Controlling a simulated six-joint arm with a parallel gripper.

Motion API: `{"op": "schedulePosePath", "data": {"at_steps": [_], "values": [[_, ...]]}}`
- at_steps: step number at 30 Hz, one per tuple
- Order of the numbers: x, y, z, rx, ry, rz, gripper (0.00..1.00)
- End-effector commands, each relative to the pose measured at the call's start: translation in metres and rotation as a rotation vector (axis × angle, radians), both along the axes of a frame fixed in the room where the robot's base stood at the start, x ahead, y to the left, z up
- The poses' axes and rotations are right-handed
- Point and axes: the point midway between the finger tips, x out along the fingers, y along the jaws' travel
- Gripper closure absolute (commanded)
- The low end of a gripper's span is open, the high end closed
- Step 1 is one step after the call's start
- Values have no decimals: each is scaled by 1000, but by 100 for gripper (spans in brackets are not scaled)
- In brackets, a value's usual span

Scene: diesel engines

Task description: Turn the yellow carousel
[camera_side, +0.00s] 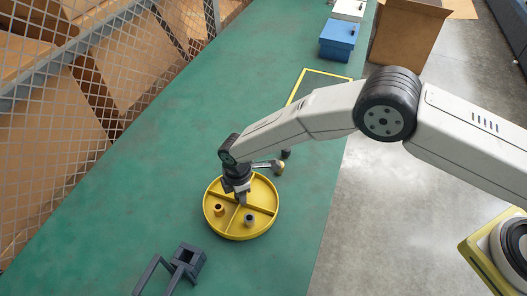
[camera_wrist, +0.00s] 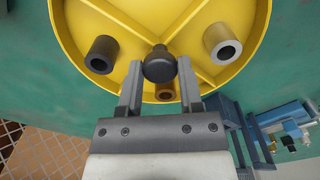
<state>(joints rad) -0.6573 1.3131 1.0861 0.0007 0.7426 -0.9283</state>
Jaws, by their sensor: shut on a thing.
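The yellow carousel (camera_side: 265,226) is a round, shallow tray on the green bench, split by straight dividers. It also fills the upper part of the wrist view (camera_wrist: 75,22). A dark knob (camera_wrist: 159,66) stands at its centre. My gripper (camera_side: 241,197) reaches down over the middle of the carousel, and its fingers (camera_wrist: 159,72) are shut on the knob, one on each side. In the wrist view, a dark bushing (camera_wrist: 102,55), a silver bushing (camera_wrist: 223,45) and a copper-coloured bushing (camera_wrist: 164,92) stand in separate compartments. My gripper hides the knob in the side view.
A dark grey fixture (camera_side: 186,262) stands in front of the carousel. A blue box (camera_side: 338,38), a white box (camera_side: 350,8) and a cardboard box (camera_side: 405,32) are farther back. Bench left of the carousel is clear.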

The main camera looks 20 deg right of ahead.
Motion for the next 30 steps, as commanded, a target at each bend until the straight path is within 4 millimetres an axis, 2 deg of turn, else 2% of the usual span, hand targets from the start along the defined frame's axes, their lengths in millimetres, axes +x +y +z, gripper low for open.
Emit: {"op": "schedulePosePath", "data": {"at_steps": [2, 3, 6, 20, 30], "values": [[1, 1, 1, 0, -3, 5, 100], [1, 1, 1, 0, -3, 4, 44], [1, 1, 1, 0, -3, 3, 18], [0, 1, 5, 1, -2, 1, 18], [1, 1, 36, 1, -2, 2, 18]]}}
